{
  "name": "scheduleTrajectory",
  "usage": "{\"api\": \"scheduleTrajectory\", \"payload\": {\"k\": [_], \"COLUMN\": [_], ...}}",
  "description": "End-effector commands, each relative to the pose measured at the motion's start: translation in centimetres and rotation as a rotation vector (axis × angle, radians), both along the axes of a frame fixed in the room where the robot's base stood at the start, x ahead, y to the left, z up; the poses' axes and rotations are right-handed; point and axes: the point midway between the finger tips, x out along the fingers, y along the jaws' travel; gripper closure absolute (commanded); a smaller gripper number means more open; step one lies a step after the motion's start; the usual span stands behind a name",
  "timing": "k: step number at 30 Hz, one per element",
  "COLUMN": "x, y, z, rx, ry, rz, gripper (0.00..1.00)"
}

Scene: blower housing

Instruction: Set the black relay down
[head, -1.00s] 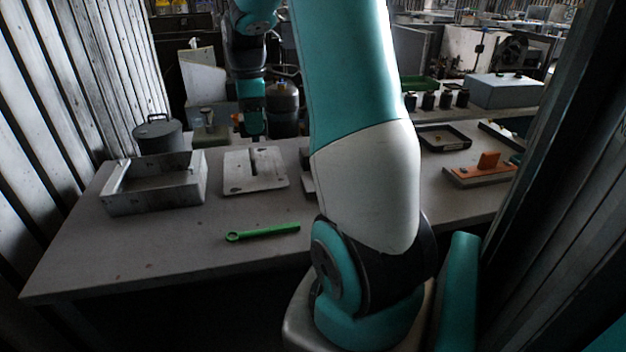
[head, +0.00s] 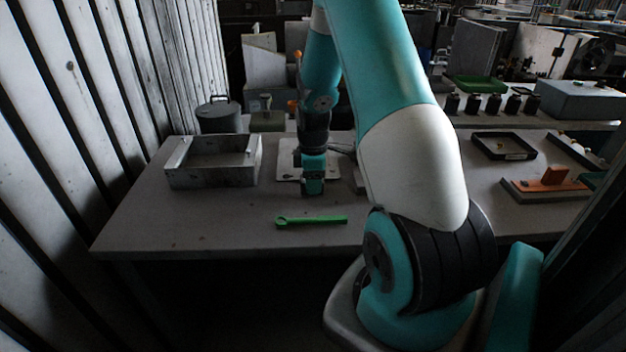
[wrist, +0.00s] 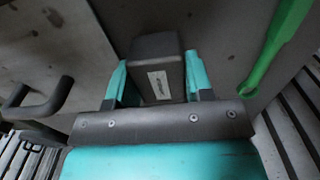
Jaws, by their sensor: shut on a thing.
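The black relay (wrist: 158,72) is a dark block with a small white label, held between the two teal fingers of my gripper (wrist: 155,82) in the wrist view. In the head view my gripper (head: 313,188) points down, low over the table at the front edge of the pale plate (head: 288,172). I cannot make out the relay clearly there, nor tell whether it touches the table. The table (head: 200,220) is grey.
A green wrench (head: 311,220) lies just in front of my gripper; it also shows in the wrist view (wrist: 272,50). An open metal box (head: 212,178) stands to the left. A black tray (head: 503,147) and an orange part (head: 553,177) lie right. The table's front left is clear.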

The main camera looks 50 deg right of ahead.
Motion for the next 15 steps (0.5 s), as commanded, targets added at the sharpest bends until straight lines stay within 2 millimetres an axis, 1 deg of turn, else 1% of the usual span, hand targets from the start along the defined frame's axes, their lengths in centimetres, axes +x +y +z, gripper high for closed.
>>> {"api": "scheduleTrajectory", "payload": {"k": [2,11,12,14,15], "x": [0.03,0.05,0.04,0.05,0.05], "y": [-0.01,-0.01,0.0,-0.01,-0.01], "z": [-0.33,-0.63,-0.68,-0.6,-0.59], "rx": [-0.001,-0.002,-0.001,-0.002,-0.002], "ry": [-0.001,-0.001,-0.001,-0.001,-0.001], "rz": [0.0,0.0,0.0,0.0,0.0], "gripper": [0.77,0.77,0.5,0.36,0.27]}}
